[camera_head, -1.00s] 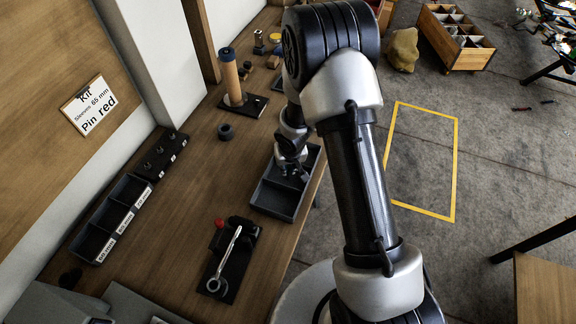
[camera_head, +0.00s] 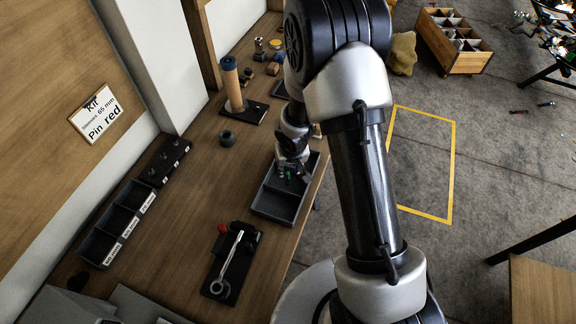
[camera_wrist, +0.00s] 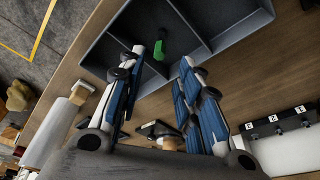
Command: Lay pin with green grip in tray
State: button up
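A dark end shows beside the green part. The tray (camera_head: 274,209) stands at the table's right edge. My gripper (camera_wrist: 163,58) is open, its blue-and-white fingers spread on either side of the pin in the wrist view. In the head view my gripper (camera_head: 292,170) is low over the tray.
A stand with a wrench (camera_head: 229,262) and a red knob lies nearer on the table. Labelled bins (camera_head: 99,241) and a black rack (camera_head: 163,160) line the wall. A wooden cylinder with a blue top (camera_head: 232,84) stands farther back. The table between bins and tray is mostly clear.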

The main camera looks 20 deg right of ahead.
jog(key=s+d+r+p, duration=0.1)
jog(key=s+r, duration=0.2)
jog(key=r, duration=0.6)
jog(key=s+d+r+t+h+p, duration=0.1)
jog(key=s+r, duration=0.1)
jog(key=r, duration=0.7)
jog(key=s+d+r+p, duration=0.1)
jog(key=s+r, duration=0.2)
jog(key=r, duration=0.6)
jog(key=s+a+r, duration=0.1)
jog(key=s+r, duration=0.4)
jog(key=s, duration=0.4)
jog(key=s+a+r+y, duration=0.1)
jog(key=s+a+r, duration=0.1)
jog(key=s+r, duration=0.3)
jog(key=s, duration=0.4)
jog(key=shift+r, duration=0.25)
jog(key=shift+f, duration=0.1)
